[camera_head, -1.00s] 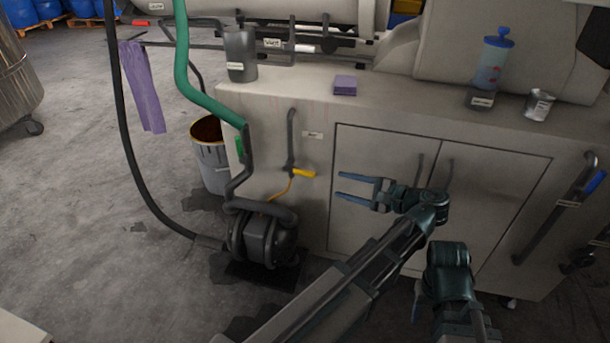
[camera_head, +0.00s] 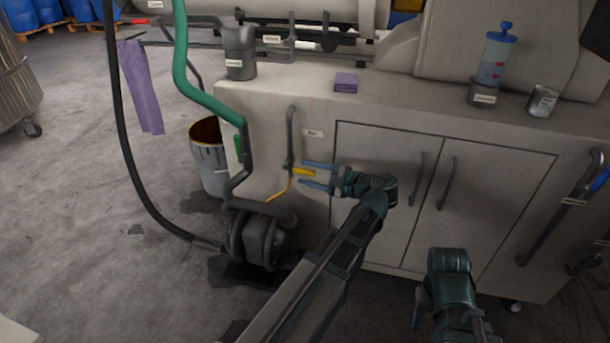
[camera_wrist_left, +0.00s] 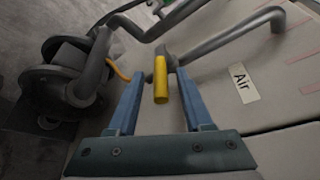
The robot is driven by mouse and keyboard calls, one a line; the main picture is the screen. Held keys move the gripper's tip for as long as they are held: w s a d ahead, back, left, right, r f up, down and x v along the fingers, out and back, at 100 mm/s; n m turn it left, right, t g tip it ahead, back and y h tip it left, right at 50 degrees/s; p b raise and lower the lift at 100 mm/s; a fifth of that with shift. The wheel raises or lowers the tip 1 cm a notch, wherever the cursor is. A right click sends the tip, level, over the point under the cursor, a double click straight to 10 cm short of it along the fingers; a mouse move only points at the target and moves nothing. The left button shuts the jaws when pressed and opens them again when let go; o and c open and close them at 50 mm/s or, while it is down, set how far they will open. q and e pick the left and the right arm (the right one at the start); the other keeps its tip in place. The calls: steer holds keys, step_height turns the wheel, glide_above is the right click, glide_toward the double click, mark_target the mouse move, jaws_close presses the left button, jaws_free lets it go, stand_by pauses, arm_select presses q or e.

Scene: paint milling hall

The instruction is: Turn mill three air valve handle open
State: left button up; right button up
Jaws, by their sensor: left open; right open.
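The yellow air valve handle (camera_head: 303,171) sits on a grey pipe (camera_head: 291,138) on the front of the cabinet, beside a white label. It points right in the head view. In the left wrist view the handle (camera_wrist_left: 161,80) lies between the two blue fingers, and the label (camera_wrist_left: 243,83) reads "Air". My left gripper (camera_head: 303,173) is open, with its fingertips on either side of the handle. I see a gap on both sides, so it is not gripped. My right gripper (camera_head: 416,305) is at the lower right, away from the valve; its fingers are mostly hidden.
A pump (camera_head: 262,238) with hoses stands on the floor left of the valve. A green handle (camera_head: 239,147) is on the pipe nearby. A bucket (camera_head: 208,160) stands behind it. Cabinet doors with bar handles (camera_head: 447,183) are to the right. A blue-handled valve (camera_head: 600,180) is far right.

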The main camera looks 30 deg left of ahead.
arm_select(q)
steer(key=shift+a+f, duration=0.15)
steer(key=shift+a, duration=0.5)
steer(key=shift+c, duration=0.3)
jaws_close()
stand_by(0.8)
